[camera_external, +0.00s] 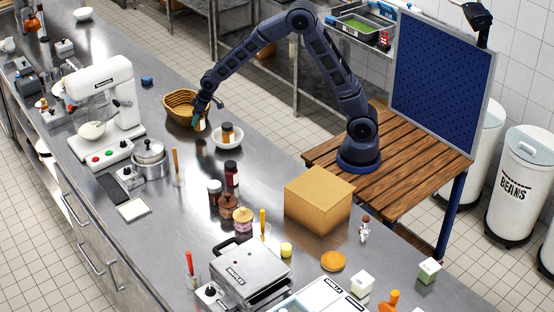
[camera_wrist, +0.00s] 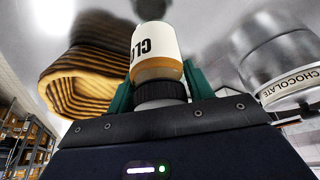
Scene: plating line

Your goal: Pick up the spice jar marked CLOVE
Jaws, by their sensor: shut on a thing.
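The spice jar (camera_wrist: 154,50) is between the teal fingers of my gripper (camera_wrist: 157,88) in the wrist view. It has a dark lid, an amber body and a white label on which the letters CLO show; the rest of the label is turned out of sight. My gripper (camera_external: 200,117) is shut on the jar near its lid. In the external view the jar (camera_external: 202,125) is small and partly hidden by the fingers, and it seems to hang above the counter, between the basket and the white bowl.
A wicker basket (camera_external: 180,108) stands close beside my gripper. More jars (camera_external: 231,173), a pot (camera_external: 150,165), a mixer (camera_external: 105,95) and a cardboard box (camera_external: 318,203) stand along the steel counter.

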